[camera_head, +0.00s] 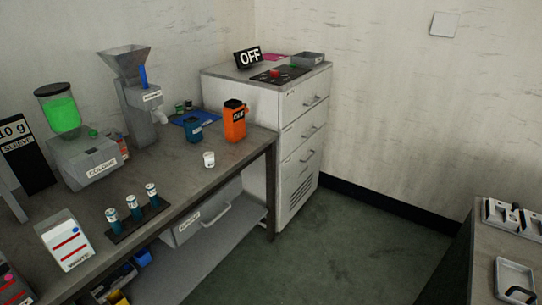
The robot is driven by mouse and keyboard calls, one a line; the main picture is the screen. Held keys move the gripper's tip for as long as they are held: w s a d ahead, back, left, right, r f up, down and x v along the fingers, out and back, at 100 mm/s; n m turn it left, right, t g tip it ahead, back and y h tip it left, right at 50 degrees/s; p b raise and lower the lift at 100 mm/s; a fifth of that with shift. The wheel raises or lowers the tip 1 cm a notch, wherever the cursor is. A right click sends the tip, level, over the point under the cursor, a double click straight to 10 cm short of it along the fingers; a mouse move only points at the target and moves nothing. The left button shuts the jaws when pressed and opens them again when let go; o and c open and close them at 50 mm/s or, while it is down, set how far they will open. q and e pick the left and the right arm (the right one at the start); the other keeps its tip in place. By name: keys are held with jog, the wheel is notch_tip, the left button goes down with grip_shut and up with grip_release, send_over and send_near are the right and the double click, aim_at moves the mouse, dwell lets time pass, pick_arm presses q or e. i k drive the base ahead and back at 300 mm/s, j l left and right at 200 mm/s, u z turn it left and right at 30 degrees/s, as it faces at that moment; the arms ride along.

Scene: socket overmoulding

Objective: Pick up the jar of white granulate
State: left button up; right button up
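A small whitish jar (209,161) stands upright on the grey workbench (190,163), near its front edge and left of the orange container. It looks like the jar of white granulate, but its contents and label are too small to make out for sure. Nothing is touching it. Neither of my grippers shows in this view.
Several capped tubes (133,206) stand in a dark rack to the left. A drawer cabinet (290,150) closes the bench's far end. Open floor (350,245) lies right of the bench.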

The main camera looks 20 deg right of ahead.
aim_at(209, 157)
jog(key=i+z, duration=0.2)
jog(key=i+l+u, duration=0.35)
jog(key=i+l, duration=0.25)
jog(key=i, duration=0.2)
jog(key=i+l+u, duration=0.4)
jog(key=i+l, duration=0.35)
